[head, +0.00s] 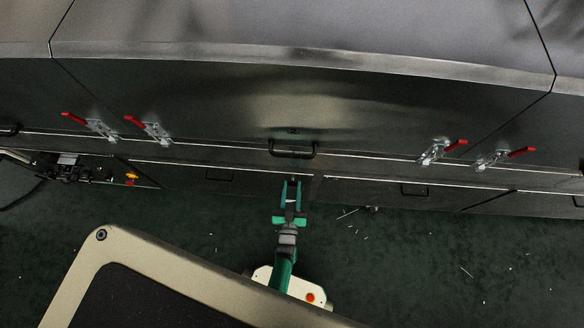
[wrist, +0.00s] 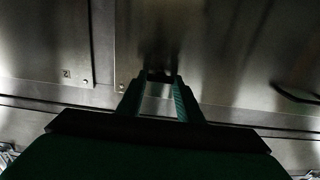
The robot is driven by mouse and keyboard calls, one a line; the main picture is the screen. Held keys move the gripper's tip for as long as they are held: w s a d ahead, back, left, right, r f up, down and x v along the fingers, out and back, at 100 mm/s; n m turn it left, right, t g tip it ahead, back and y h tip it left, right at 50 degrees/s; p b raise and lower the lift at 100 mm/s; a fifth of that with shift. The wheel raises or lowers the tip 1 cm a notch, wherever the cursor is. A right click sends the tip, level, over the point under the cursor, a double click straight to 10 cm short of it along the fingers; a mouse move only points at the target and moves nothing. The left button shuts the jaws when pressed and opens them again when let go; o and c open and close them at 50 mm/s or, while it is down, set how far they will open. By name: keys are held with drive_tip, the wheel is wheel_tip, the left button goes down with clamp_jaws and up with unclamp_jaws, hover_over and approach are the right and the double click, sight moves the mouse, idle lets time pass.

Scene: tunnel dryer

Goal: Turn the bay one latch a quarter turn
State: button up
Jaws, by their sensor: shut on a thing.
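My gripper (head: 292,187) is at the lower front panel of the dryer, just below the middle black handle. In the wrist view my gripper (wrist: 160,82) has its two green fingers closed on a small dark piece (wrist: 160,75) at the panel face. This piece looks like the latch. The fingers hide most of it, and its turn angle cannot be told. In the head view the latch is too small and too covered to make out.
Red-handled toggle clamps sit on the panel at left (head: 152,129) and right (head: 441,151). A black bar handle (head: 293,152) stands out above my gripper. A beige-framed dark panel (head: 180,270) fills the lower left. The dark green floor (head: 420,260) at right is open, with scattered pale bits.

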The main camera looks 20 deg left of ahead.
drive_tip(key=shift+s+a+f+n, duration=0.1)
drive_tip(key=shift+n, duration=4.4)
drive_tip(key=shift+a+f+n, duration=0.1)
drive_tip(key=shift+n, duration=4.4)
drive_tip(key=o, duration=1.1)
